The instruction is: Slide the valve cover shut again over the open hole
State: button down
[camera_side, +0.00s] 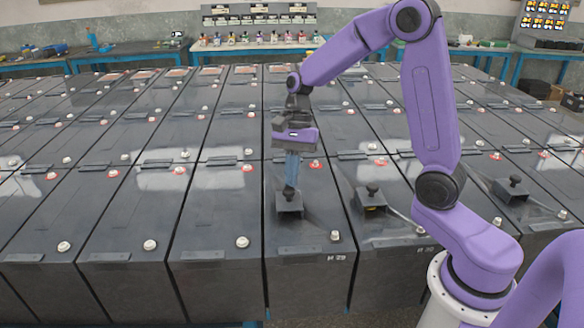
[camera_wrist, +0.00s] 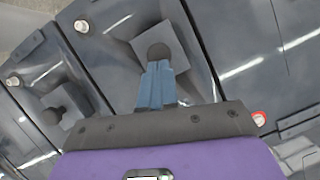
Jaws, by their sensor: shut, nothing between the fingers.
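My gripper (camera_side: 291,178) has blue fingers that point down, shut with nothing held, at the knob of a dark square valve cover (camera_side: 290,210) on the battery marked H 29. In the wrist view, the fingertips (camera_wrist: 158,68) are right by the cover's round knob (camera_wrist: 159,52). I cannot tell whether they touch it. The cover's plate (camera_wrist: 176,38) lies on the battery top and looks turned in this view. No open hole shows clearly; the cover and fingers may hide it.
Another knobbed cover (camera_side: 512,190) stands farther right. A white terminal (camera_side: 335,236) is near the front of the H 29 battery. Rows of batteries fill the floor.

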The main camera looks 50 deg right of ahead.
dwell(0.3)
jog(key=shift+w+d, duration=0.1)
jog(key=shift+d, duration=0.1)
jog(key=d, duration=0.1)
jog(key=w+d, duration=0.2)
jog(key=shift+d+r, duration=0.25)
jog(key=shift+r, duration=0.15)
jog(key=v, duration=0.9)
jog(key=s+a+f+n+h, duration=0.3)
jog(key=s+a+n, duration=0.6)
jog(key=s+n, duration=0.25)
jog(key=s+f+n+t, duration=0.1)
jog(key=s+f+n, duration=0.1)
jog(key=s+n, duration=0.5)
jog(key=s+f+n+t, duration=0.1)
jog(key=s+f+n, duration=0.1)
jog(key=s+n, duration=0.4)
jog(key=s, duration=0.4)
jog(key=shift+f+n+h, duration=0.3)
jog(key=shift+n, duration=0.05)
